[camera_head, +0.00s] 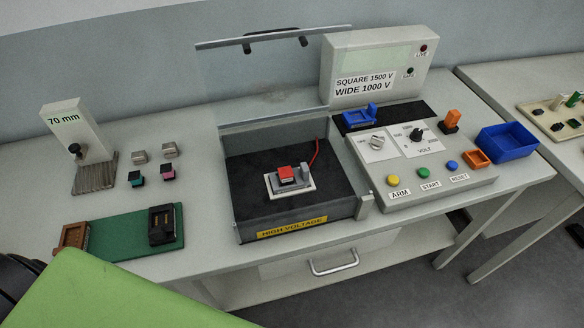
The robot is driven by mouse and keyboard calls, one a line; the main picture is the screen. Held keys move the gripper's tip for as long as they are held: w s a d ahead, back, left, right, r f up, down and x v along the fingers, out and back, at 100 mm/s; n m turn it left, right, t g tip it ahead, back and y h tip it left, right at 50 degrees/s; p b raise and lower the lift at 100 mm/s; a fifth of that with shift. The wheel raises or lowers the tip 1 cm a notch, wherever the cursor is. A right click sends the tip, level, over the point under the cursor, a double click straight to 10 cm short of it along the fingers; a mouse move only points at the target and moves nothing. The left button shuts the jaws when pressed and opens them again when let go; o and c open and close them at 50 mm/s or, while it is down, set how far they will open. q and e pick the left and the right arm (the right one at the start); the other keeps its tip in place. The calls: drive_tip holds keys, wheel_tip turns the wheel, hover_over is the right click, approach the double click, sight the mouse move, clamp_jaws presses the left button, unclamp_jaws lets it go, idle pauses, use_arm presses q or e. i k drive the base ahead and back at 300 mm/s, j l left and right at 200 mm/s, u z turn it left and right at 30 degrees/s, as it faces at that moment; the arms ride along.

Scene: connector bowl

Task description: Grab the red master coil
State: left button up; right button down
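A small red block (286,174) sits on a grey and white fixture (302,187) inside the open black test box (250,214). It is the only plainly red block in view; I cannot tell from its shape whether it is the master coil. A red lead (315,153) rises near the fixture's right side. The box's clear lid (225,90) stands raised. Neither of my grippers shows in this view.
A control panel (470,193) with knobs and coloured buttons stands right of the box, with a blue bin (508,142) beyond. Several small connectors (139,157) and a green board (115,243) are left. A large green shape (110,295) covers the lower left.

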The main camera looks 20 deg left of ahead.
sight(286, 175)
drive_tip(key=k+j+z, duration=0.3)
drive_tip(key=j, duration=0.3)
drive_tip(key=k+j+z, duration=0.3)
drive_tip(key=k+j, duration=0.2)
drive_tip(key=k, duration=0.05)
